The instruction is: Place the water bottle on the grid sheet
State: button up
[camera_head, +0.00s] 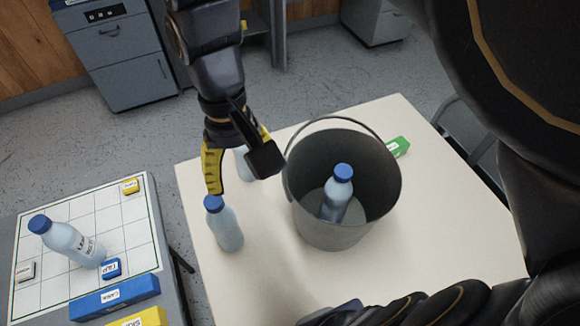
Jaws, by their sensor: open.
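Several look-alike pale blue bottles with blue caps are in view. One bottle (226,228) stands on the cream table, just below my gripper's yellow finger. A second bottle (243,167) stands behind my gripper, mostly hidden. A third bottle (337,200) is inside the grey bucket (388,175). My gripper (238,172) is open and points down over the table's left part. Whether a finger touches a bottle, I cannot tell.
On the grid sheet are a yellow block (131,186), a blue block (111,268) and a whitish block (25,271). Longer blue (115,297) and yellow (140,318) blocks lie at its near edge. A green box (399,147) lies behind the bucket. A gap separates the two tables.

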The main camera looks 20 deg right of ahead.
jog(key=s+d+f, duration=0.1)
jog(key=s+d, duration=0.1)
jog(key=s, duration=0.3)
jog(key=s+d+f, duration=0.2)
jog(key=s, duration=0.4)
jog(key=shift+d, duration=0.3)
